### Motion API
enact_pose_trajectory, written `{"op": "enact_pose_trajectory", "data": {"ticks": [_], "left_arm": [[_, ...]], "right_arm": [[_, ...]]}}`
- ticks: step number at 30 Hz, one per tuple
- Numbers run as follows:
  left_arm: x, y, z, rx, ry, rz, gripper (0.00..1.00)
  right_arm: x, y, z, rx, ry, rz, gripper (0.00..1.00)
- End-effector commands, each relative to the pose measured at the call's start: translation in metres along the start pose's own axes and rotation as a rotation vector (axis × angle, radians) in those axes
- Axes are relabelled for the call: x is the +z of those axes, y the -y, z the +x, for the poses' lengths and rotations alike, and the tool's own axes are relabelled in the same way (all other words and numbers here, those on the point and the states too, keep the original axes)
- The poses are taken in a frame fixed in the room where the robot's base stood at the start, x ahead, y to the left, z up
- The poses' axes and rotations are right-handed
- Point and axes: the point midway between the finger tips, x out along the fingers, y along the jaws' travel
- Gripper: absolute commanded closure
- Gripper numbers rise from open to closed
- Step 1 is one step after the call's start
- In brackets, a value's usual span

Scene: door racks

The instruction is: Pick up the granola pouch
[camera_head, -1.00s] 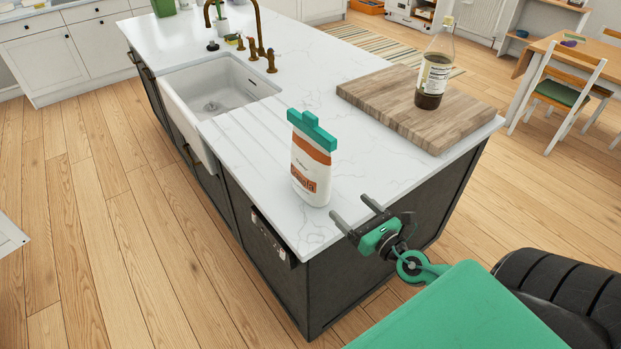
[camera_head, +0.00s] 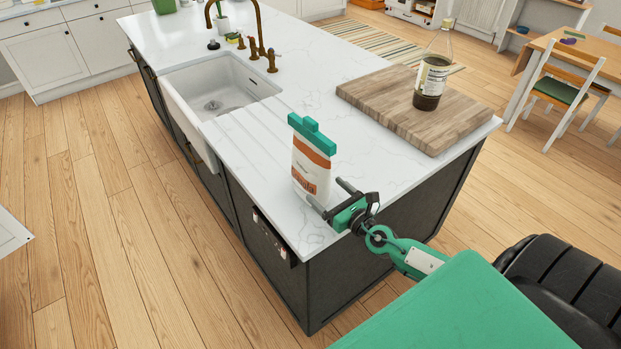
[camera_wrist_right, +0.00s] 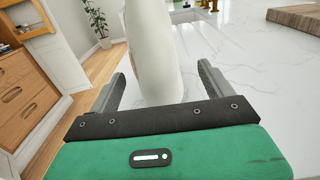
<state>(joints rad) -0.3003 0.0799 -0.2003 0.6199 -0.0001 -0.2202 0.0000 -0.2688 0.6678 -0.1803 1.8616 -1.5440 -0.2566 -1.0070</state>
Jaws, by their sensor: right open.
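The granola pouch (camera_head: 311,166) stands upright near the front corner of the white island counter. It is white with an orange band and a green top clip. My right gripper (camera_head: 328,196) is at its lower right side, with the fingers pointing toward it. In the right wrist view the pouch (camera_wrist_right: 152,55) shows as a white body between the two open fingers (camera_wrist_right: 160,90). The fingers stand apart on either side of it, with a gap to the right finger. Whether the left finger touches it I cannot tell. My left gripper is not in view.
A wooden cutting board (camera_head: 400,105) with a dark bottle (camera_head: 432,75) on it lies at the right of the counter (camera_head: 265,125). A sink (camera_head: 215,95) with a brass tap (camera_head: 262,30) is at the left. The counter behind the pouch is clear.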

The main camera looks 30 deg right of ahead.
Motion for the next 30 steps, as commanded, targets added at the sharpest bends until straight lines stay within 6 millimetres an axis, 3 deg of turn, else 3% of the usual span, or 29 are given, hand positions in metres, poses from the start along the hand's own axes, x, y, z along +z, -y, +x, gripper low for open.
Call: {"op": "enact_pose_trajectory", "data": {"ticks": [15,24,25,30], "left_arm": [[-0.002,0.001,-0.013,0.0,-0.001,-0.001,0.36],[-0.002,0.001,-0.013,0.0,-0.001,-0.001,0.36],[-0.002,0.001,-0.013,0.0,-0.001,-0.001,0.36],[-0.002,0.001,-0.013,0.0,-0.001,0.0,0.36]], "right_arm": [[-0.01,-0.004,0.049,0.0,0.001,0.001,0.17],[-0.011,-0.004,0.052,0.001,0.0,0.001,0.17],[-0.011,-0.004,0.052,0.001,0.0,0.001,0.19],[-0.011,-0.004,0.052,0.0,0.0,0.001,0.52]]}}
